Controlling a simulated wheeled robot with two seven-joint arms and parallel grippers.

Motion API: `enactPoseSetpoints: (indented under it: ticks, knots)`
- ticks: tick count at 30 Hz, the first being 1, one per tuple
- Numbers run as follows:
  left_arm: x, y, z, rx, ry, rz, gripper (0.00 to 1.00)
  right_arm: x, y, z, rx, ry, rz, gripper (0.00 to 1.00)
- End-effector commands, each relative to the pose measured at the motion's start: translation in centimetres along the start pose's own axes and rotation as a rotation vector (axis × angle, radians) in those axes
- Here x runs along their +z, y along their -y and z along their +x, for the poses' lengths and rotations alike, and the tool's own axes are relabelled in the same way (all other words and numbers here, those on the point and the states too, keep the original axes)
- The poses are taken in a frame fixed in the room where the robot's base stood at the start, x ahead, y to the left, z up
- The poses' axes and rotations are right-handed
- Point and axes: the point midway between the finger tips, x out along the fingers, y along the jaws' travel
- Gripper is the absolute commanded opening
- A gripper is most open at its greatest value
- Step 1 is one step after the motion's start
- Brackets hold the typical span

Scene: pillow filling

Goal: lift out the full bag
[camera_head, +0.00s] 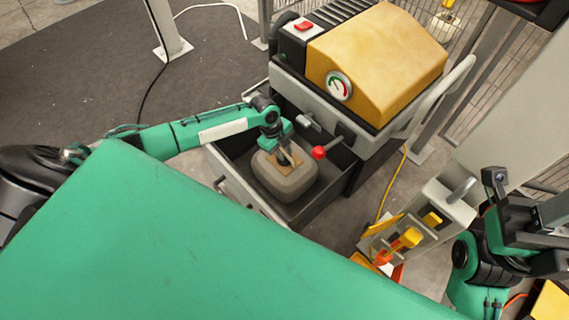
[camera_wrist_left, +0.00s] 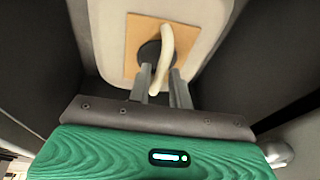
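The full bag (camera_head: 292,187) is a plump grey-beige block inside the dark open bin (camera_head: 228,172) below the machine. On its top are a tan square patch, a dark round spot and a pale handle, and the bag (camera_wrist_left: 105,40) fills the top middle of the left wrist view. My left gripper (camera_head: 287,156) reaches down into the bin over the bag. In the left wrist view its two fingers stand slightly apart with the cream handle (camera_wrist_left: 165,45) between them. Whether they grip it is unclear. My right gripper (camera_head: 545,225) is at the right edge, its fingers not clear.
The machine (camera_head: 375,60) with its yellow cover and dial stands behind the bin. A red-knobbed lever (camera_head: 319,152) sticks out close beside my left gripper. A large green surface (camera_head: 170,240) fills the foreground. A grey unit with yellow and orange parts (camera_head: 405,238) stands right of the bin.

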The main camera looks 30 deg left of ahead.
Motion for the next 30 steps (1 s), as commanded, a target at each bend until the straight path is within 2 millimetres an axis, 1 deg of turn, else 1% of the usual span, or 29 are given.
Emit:
enactPoseSetpoints:
  ticks: [1,3,11,12,15,30]
  knots:
    - [0.01,-0.06,1.09,0.001,-0.001,0.0,0.2,-0.06,0.06,-0.27,-0.002,-0.009,0.001,0.36]
    - [-0.01,-0.05,1.59,0.001,0.0,0.0,0.2,-0.14,0.1,-0.1,-0.003,-0.017,0.002,0.36]
    - [-0.03,-0.03,1.72,0.001,0.001,0.0,0.2,-0.22,0.11,0.23,-0.005,-0.024,0.002,0.36]
    - [-0.04,-0.03,1.72,0.001,0.001,0.0,0.18,-0.23,0.1,0.23,-0.005,-0.024,0.002,0.36]
    - [-0.04,-0.03,1.71,0.001,0.001,0.0,0.0,-0.23,0.1,0.23,-0.005,-0.024,0.002,0.36]
    - [-0.06,-0.04,1.71,0.001,-0.001,-0.001,0.0,-0.18,0.11,0.06,-0.003,-0.018,0.003,0.36]
